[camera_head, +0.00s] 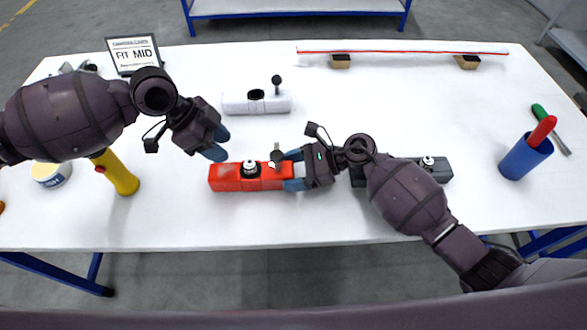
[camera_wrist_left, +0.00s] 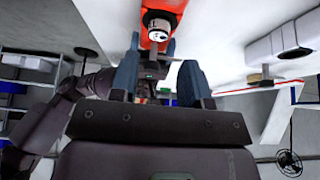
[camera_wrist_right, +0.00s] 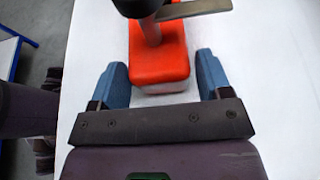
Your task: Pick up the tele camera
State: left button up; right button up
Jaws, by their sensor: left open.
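I cannot tell for sure which part is the tele camera. A small silver-and-black camera-like piece (camera_head: 249,168) sits on the red block (camera_head: 222,178); it also shows in the left wrist view (camera_wrist_left: 159,25). A similar piece (camera_head: 428,161) sits on the dark grey block (camera_head: 440,174), partly hidden by my right arm. The white block (camera_head: 232,104) has a dark round opening. My left gripper (camera_head: 219,143) is open and empty, above and behind the red block. My right gripper (camera_head: 291,170) is open at the red block's right end; the right wrist view shows the block's end just beyond its fingers.
A dark-headed lever (camera_head: 276,154) stands at the red block's right end. A yellow bottle (camera_head: 122,179) and a tub (camera_head: 50,175) stand left, a "FIT MID" sign (camera_head: 134,54) behind. A blue cup (camera_head: 524,158) stands right. A red-striped bar (camera_head: 402,50) lies at the back.

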jog(key=c, duration=0.7)
pick_arm(q)
jog(key=shift+o, duration=1.7)
jog(key=shift+w+d+r, duration=0.2)
jog(key=shift+r, duration=0.15)
jog(key=d+r+m+y, duration=0.1)
jog(key=d+r+m, duration=0.35)
jog(key=d, duration=0.35)
jog(key=m+y, duration=0.5)
send_over(249, 164)
jog(key=shift+n, duration=0.25)
jog(key=f, duration=0.7)
jog(key=shift+s+d, duration=0.15)
jog(key=shift+d, duration=0.15)
jog(key=shift+a+f, duration=0.15)
jog(key=shift+f, duration=1.2)
jog(key=shift+a+f, duration=0.1)
jog(key=shift+f, duration=1.25)
